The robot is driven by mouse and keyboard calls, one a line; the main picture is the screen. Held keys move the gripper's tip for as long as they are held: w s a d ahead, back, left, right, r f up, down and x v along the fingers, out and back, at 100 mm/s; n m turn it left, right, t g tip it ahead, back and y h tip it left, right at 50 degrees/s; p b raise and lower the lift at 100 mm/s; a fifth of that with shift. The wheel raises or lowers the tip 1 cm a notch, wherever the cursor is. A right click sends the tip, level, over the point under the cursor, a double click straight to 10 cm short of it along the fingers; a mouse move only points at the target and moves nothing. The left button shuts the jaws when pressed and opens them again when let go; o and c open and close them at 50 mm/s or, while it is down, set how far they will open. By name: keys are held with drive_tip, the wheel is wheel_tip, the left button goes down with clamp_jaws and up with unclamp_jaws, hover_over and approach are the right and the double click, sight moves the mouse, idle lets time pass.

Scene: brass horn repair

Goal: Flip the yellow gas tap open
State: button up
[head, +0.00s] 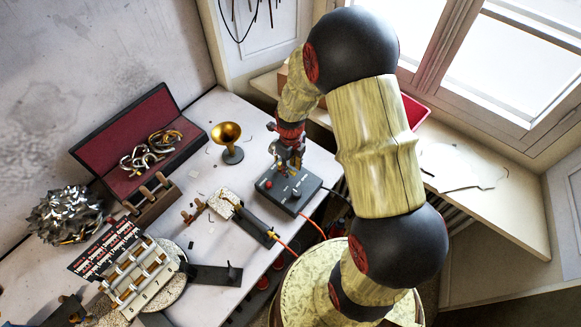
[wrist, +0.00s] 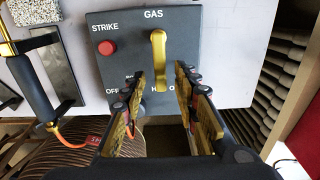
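The yellow gas tap (wrist: 158,48) is a curved lever on a dark grey control box (wrist: 215,45), below the printed word GAS. It points down the picture in the wrist view. In the head view the control box (head: 305,203) sits on the white bench, and my gripper hides the tap. My gripper (wrist: 160,74) is open, with one finger on each side of the tap's lower end in the picture. I see nothing gripped; whether a finger touches the tap cannot be told. In the head view my gripper (head: 288,164) is over the box. The fingers partly cover the lower labels.
A red STRIKE button (wrist: 107,47) is left of the tap. A black-handled torch (head: 254,223) with an orange hose lies left of the box. A brass funnel (head: 228,134) stands behind, near an open red-lined case (head: 116,133). The window sill is at right.

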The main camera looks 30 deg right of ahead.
sight(291, 172)
wheel_tip(291, 172, up, 12)
idle(0.4)
drive_tip(key=shift+f, duration=0.15)
idle(0.3)
drive_tip(key=s+a+r+n+t+b, duration=0.2)
drive_tip(key=s+a+r+n+b, duration=0.2)
drive_tip(key=n, duration=1.2)
drive_tip(key=s+a+r+n+t+b, duration=0.3)
drive_tip(key=s+a+r+n+b, duration=0.2)
drive_tip(key=s+r+n, duration=0.4)
drive_tip(key=s+n, duration=0.4)
drive_tip(key=n, duration=0.2)
drive_tip(key=shift+r+n+t+b, duration=0.3)
drive_tip(key=shift+r+n+b, duration=0.1)
